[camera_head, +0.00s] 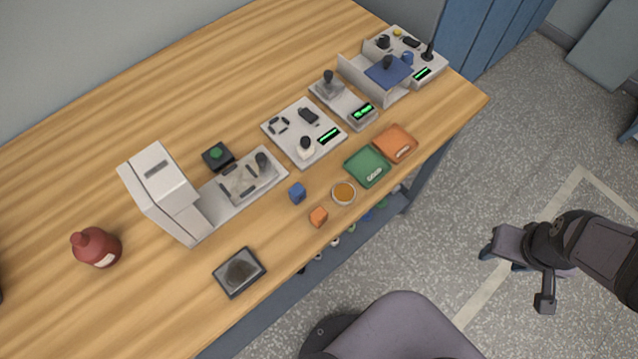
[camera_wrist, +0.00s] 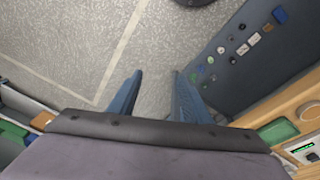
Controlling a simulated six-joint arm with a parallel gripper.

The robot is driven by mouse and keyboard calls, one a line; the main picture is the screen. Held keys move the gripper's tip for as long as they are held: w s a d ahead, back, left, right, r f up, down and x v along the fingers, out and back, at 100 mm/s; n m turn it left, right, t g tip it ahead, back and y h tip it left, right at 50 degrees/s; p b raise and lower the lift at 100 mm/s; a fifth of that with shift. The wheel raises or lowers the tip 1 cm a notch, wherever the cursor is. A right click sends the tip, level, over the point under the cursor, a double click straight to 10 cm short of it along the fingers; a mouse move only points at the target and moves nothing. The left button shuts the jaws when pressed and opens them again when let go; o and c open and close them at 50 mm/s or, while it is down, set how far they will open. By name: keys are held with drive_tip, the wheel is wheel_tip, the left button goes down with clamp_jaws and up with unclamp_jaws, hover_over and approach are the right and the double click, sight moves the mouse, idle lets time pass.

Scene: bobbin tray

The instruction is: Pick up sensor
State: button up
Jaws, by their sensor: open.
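No part in view is plainly marked as the sensor. Small dark parts (camera_head: 308,116) lie on a white panel (camera_head: 283,130) with a green display, and one of them may be it; I cannot tell. A small black box with a green top (camera_head: 218,156) stands farther left. My gripper (camera_head: 502,260) is off the bench at the right, above the floor and well apart from the items. In the wrist view its two blue fingers (camera_wrist: 157,80) are spread with only floor between them.
The wooden bench (camera_head: 90,180) holds a grey machine (camera_head: 160,180), red bottle (camera_head: 97,247), dark tray (camera_head: 239,272), green tray (camera_head: 367,166), orange tray (camera_head: 396,144), blue cube (camera_head: 297,192), orange cube (camera_head: 318,216) and round dish (camera_head: 344,192). A chair (camera_head: 410,330) stands in front. The bench's back left is clear.

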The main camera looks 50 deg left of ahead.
drive_tip(key=s+a+r+n+p, duration=0.1)
drive_tip(key=s+a+r+n, duration=0.15)
drive_tip(key=a+n, duration=0.7)
drive_tip(key=n+t+y, duration=0.2)
drive_tip(key=n, duration=2)
approach(318, 216)
drive_tip(key=f, duration=0.2)
drive_tip(key=shift+w+p+x, duration=0.15)
drive_tip(key=shift+p+x, duration=0.05)
drive_tip(key=shift+x, duration=1.7)
drive_tip(key=shift+w+p+x, duration=0.2)
drive_tip(key=shift+x, duration=1.65)
drive_tip(key=shift+a+r, duration=0.15)
drive_tip(key=shift+c, duration=0.2)
clamp_jaws()
